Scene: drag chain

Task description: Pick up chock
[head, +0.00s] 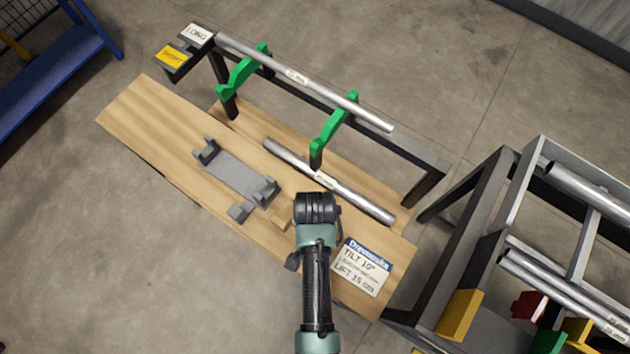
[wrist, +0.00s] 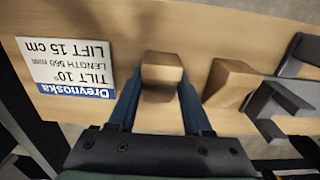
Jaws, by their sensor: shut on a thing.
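In the wrist view a small wooden chock (wrist: 162,72) sits between the two blue fingers of my gripper (wrist: 160,82), which is shut on it. I cannot tell whether the chock touches the board below or is clear of it. A second wooden chock (wrist: 232,82) with a sloped face lies to its right, apart from my gripper. That one also shows in the head view (head: 282,216), beside the grey cradle. In the head view my arm hides the held chock and my fingertips.
The wooden board (head: 140,108) carries a grey cradle (head: 235,175), a metal tube (head: 350,196) and a Drevnoska sign (head: 361,266). Behind it is a rack with green brackets (head: 333,127) and another tube (head: 320,90). A metal-framed cart (head: 480,200) stands at right.

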